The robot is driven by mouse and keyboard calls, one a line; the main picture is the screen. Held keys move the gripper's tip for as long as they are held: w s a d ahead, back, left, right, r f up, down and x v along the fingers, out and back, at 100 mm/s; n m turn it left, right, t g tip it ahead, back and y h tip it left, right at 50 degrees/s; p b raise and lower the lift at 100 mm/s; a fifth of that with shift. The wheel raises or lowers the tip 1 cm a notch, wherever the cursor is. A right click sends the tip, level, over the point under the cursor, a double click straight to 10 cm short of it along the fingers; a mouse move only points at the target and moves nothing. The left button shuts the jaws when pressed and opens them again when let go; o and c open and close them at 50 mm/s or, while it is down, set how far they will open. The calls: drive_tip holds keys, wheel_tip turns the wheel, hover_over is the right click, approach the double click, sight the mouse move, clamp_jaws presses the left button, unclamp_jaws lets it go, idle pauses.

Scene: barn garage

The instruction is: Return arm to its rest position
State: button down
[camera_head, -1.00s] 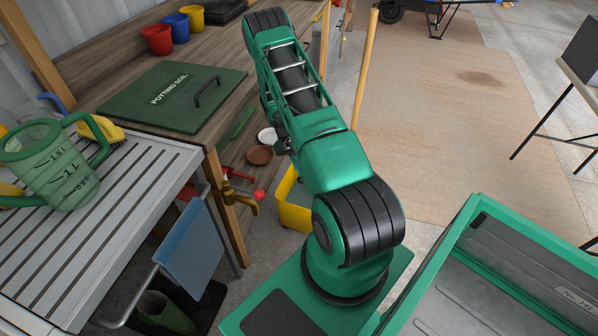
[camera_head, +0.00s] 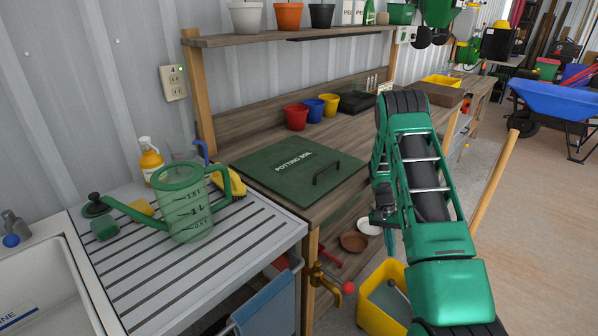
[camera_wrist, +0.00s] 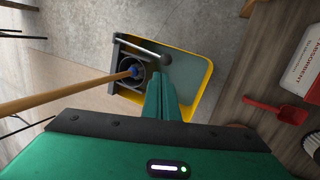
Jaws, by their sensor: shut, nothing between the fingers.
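My gripper (camera_wrist: 162,97) shows in the wrist view as two green fingers pressed together, shut and empty. It points down above a yellow mop bucket (camera_wrist: 203,97) on the concrete floor, apart from it as far as I can tell. In the head view my green and black arm rises at the right of the potting bench. Its wrist hangs beside the bench's front edge, with the green fingers (camera_head: 390,245) partly visible above the yellow bucket (camera_head: 374,318).
A wooden handle (camera_wrist: 65,92) slants up from the bucket. A green watering can (camera_head: 186,205) stands on the slatted drainboard. The potting soil lid (camera_head: 290,166) lies on the bench. A red scoop (camera_wrist: 272,108) lies on the lower shelf. Open floor (camera_head: 545,240) lies at the right.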

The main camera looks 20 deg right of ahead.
drive_tip(key=s+a+r+n+t, duration=0.1)
drive_tip(key=s+a+r, duration=0.2)
drive_tip(key=r, duration=0.6)
drive_tip(key=s+a+r+n, duration=0.1)
drive_tip(key=s+a+r, duration=0.15)
drive_tip(key=r, duration=0.75)
drive_tip(key=s+a+r+t, duration=0.15)
drive_tip(key=s+r, duration=0.25)
drive_tip(key=r, duration=0.5)
drive_tip(key=s+a+r+n, duration=0.1)
drive_tip(key=s+a+r, duration=0.2)
drive_tip(key=s, duration=0.4)
drive_tip(key=s+a+r+n+t, duration=0.1)
drive_tip(key=s+a+r, duration=0.2)
drive_tip(key=s+a, duration=0.2)
drive_tip(key=s+a+r+n+t+y, duration=0.1)
drive_tip(key=s+a+r, duration=0.2)
drive_tip(key=s, duration=0.6)
drive_tip(key=shift+a+n, duration=0.4)
drive_tip(key=shift+a, duration=0.6)
drive_tip(key=shift+s+r, duration=0.1)
drive_tip(key=shift+w+f, duration=0.25)
drive_tip(key=shift+w, duration=0.4)
